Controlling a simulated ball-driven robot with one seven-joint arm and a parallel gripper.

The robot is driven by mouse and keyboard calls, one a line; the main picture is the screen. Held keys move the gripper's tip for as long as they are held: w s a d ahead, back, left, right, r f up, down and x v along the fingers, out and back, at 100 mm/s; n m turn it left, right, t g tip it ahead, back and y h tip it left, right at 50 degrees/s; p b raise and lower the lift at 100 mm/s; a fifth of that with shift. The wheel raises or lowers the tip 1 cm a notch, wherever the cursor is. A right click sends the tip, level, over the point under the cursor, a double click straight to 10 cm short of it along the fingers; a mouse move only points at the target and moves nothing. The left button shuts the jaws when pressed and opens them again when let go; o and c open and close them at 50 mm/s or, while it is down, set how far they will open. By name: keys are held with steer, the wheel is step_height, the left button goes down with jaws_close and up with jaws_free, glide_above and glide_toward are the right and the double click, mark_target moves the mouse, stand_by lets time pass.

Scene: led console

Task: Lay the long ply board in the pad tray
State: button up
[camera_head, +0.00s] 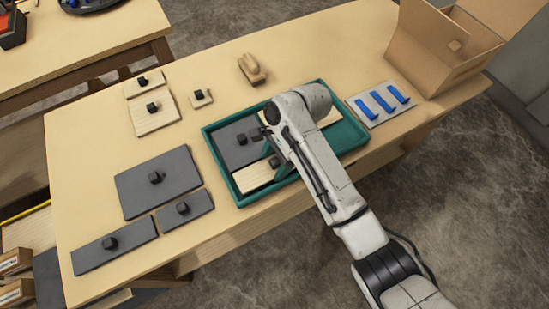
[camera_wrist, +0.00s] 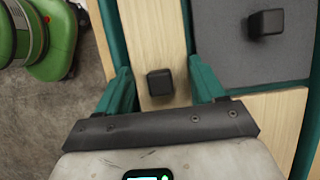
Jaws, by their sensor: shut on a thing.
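The long ply board (camera_head: 250,178) lies along the front side of the teal pad tray (camera_head: 218,161), beside a grey pad. In the wrist view the pale board (camera_wrist: 151,35) has a black knob (camera_wrist: 160,83) and runs between the tray's front wall and the grey pad (camera_wrist: 235,60). My gripper (camera_wrist: 163,85) has one teal finger at each long side of the board and is shut on it. The arm hides part of the board and tray in the head view. I cannot tell whether the board fully touches the tray floor.
Grey pads (camera_head: 145,193) and small ply boards (camera_head: 150,123) lie left on the table. A wooden block (camera_head: 250,69) is behind. A panel with blue bars (camera_head: 376,105) and a cardboard box (camera_head: 430,50) stand right.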

steer(key=o, duration=1.1)
steer(key=shift+r, duration=0.35)
steer(key=p+v, duration=0.2)
steer(key=v, duration=1)
steer(key=shift+r, duration=0.35)
